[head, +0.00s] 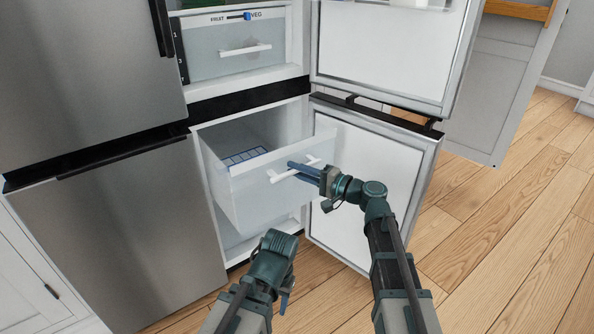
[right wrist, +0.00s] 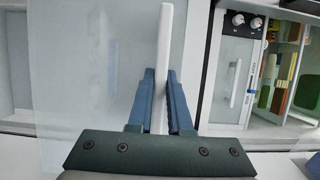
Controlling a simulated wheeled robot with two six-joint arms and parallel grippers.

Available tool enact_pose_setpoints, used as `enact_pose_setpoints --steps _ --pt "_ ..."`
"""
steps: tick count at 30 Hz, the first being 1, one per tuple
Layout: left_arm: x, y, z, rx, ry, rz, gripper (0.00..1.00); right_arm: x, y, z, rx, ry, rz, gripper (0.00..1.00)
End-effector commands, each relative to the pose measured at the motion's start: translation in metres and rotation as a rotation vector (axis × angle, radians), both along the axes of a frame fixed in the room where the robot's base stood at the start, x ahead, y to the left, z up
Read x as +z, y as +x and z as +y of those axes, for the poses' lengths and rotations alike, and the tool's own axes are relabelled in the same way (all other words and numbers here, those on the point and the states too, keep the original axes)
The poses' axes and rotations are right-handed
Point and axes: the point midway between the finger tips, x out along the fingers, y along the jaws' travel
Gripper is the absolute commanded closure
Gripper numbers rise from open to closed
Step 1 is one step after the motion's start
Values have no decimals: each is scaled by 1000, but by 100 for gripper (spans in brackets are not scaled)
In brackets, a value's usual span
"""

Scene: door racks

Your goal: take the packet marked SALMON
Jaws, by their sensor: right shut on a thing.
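No packet marked SALMON can be seen in either view. A frosted freezer drawer (head: 262,203) is pulled part way out of the lower compartment, with a white bar handle (head: 277,178) on its front. My right gripper (head: 304,172) is shut on this handle. In the right wrist view the two blue fingers (right wrist: 160,90) lie on either side of the white bar. A blue gridded tray (head: 245,157) shows inside the drawer; the rest of its inside is hidden by the front. My left gripper (head: 284,290) is low in front of the fridge, its fingers mostly hidden.
The lower door (head: 375,185) stands open right of the drawer, behind my right arm. The upper door (head: 390,45) is also open. Above is a closed clear drawer (head: 225,62) with a FRUIT/VEG slider (head: 240,16). Wooden floor (head: 500,215) is free to the right.

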Motion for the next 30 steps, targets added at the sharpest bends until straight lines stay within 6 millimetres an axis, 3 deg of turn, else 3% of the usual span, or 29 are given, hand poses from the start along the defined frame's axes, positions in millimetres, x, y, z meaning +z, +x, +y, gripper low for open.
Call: enact_pose_setpoints --steps 7,14,21,22,26,27,30 --pt "0 0 0 0 0 0 49 -1 -4 -3 -1 -2 0 100" --pt "0 0 0 0 0 0 49 -1 -29 -20 -2 -2 0 100" --pt "0 0 0 0 0 0 49 -1 -29 -21 1 -3 1 100" --pt "0 0 0 0 0 0 49 -1 -29 -21 1 -3 1 81" --pt "0 0 0 0 0 0 49 -1 -29 -21 1 -2 0 57" --pt "0 0 0 0 0 0 49 -1 -29 -21 0 -2 0 52" --pt "0 0 0 0 0 0 49 -1 -28 -20 0 -1 0 52"
